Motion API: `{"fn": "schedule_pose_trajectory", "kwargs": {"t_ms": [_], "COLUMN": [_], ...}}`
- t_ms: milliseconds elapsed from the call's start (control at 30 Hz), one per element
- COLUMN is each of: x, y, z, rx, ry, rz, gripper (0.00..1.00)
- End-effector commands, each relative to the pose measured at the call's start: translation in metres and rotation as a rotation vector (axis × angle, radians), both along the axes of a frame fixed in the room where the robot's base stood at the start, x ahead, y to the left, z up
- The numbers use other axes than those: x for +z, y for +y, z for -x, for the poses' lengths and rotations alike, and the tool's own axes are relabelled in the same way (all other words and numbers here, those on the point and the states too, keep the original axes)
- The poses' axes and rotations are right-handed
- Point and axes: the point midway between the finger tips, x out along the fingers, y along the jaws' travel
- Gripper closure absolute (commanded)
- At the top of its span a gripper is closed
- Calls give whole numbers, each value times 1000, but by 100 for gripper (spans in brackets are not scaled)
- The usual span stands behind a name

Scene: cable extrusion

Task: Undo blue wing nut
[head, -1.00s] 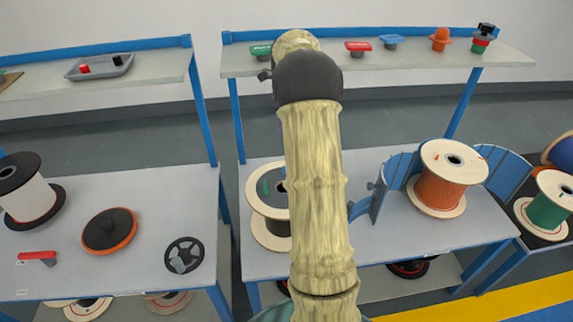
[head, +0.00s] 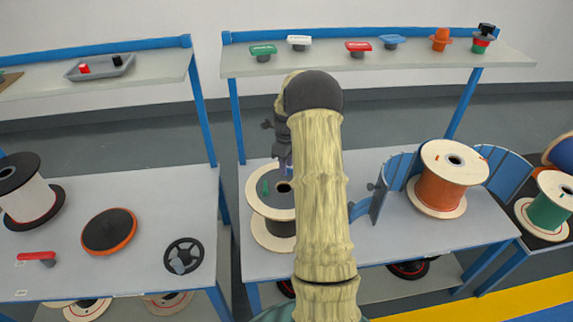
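My gripper (head: 284,163) hangs fingers-down above the hub of a spool with pale flanges (head: 262,233) on the middle table. It is small and partly behind my arm. A small bluish-purple patch shows at its lower end; I cannot tell whether this is a finger or a nut. Whether the fingers are open or shut does not show. A blue wing-shaped piece (head: 391,41) sits on the upper shelf, apart from the gripper. My arm hides the right part of the spool.
Green (head: 263,51), white (head: 299,42) and red (head: 358,48) pieces stand on the upper shelf. A blue hinged guard (head: 379,204) stands beside an orange-wound spool (head: 440,188) on the right. A black handwheel (head: 183,256) lies on the left table.

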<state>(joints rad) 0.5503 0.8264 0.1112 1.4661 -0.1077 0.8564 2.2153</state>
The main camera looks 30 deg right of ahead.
Motion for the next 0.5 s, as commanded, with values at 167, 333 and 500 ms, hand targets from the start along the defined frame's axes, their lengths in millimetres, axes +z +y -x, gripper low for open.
{"fn": "schedule_pose_trajectory", "kwargs": {"t_ms": [167, 333, 500], "x": [-6, -6, -5], "y": [0, 0, 0], "z": [0, 0, 0], "rx": [1, 0, 0], "ry": [-3, -1, -1], "rz": [1, 0, 0], "gripper": [69, 69, 100]}}
